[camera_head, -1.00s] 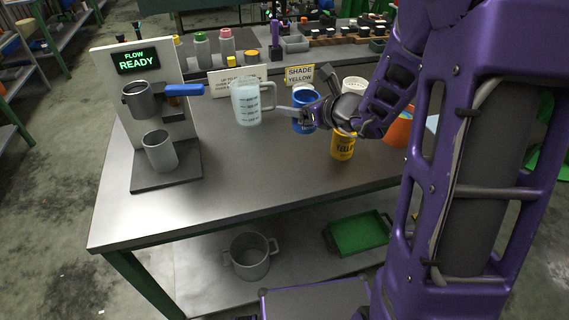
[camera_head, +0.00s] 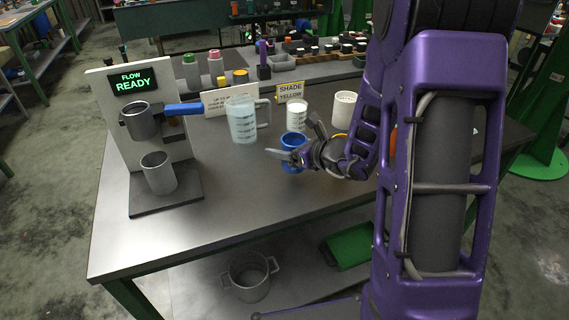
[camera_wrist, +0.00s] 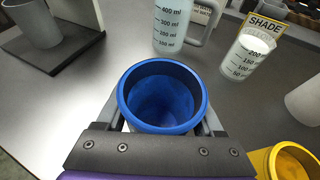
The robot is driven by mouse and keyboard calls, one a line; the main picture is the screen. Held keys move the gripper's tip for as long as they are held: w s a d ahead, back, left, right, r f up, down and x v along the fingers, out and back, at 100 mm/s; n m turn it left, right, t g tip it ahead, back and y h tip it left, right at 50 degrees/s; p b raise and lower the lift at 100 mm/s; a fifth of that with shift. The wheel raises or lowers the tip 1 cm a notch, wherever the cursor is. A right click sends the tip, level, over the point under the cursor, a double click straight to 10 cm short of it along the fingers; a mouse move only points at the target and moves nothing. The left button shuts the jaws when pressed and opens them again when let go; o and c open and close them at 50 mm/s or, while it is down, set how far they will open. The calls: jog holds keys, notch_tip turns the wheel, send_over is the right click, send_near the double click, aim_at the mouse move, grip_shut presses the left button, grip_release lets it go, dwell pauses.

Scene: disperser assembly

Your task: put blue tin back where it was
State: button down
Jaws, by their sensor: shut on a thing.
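The blue tin (camera_head: 293,140) is near the middle of the metal table, in front of the small measuring beaker. In the wrist view, the blue tin (camera_wrist: 162,125) stands upright between my two fingers, its open mouth facing the camera and its inside looking empty. My gripper (camera_head: 287,156) is shut on it, reaching in from the right. I cannot tell whether its base touches the table. The "SHADE YELLOW" sign (camera_head: 290,92) stands behind the beaker.
A measuring jug (camera_head: 242,120) stands left of the tin, and the white-filled beaker (camera_head: 297,117) is close behind. A white cup (camera_head: 343,110) is farther right. A yellow tin (camera_wrist: 295,163) is at lower right in the wrist view. The front left tabletop is clear.

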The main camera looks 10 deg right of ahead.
jog(key=shift+f+b, duration=0.35)
jog(key=shift+f, duration=1.6)
jog(key=shift+f, duration=0.2)
grip_release()
jog(key=shift+r, duration=0.25)
jog(key=shift+s+d+r, duration=0.15)
jog(key=shift+s+d, duration=0.1)
jog(key=p+v, duration=0.1)
jog(key=v, duration=1)
jog(key=shift+s, duration=0.15)
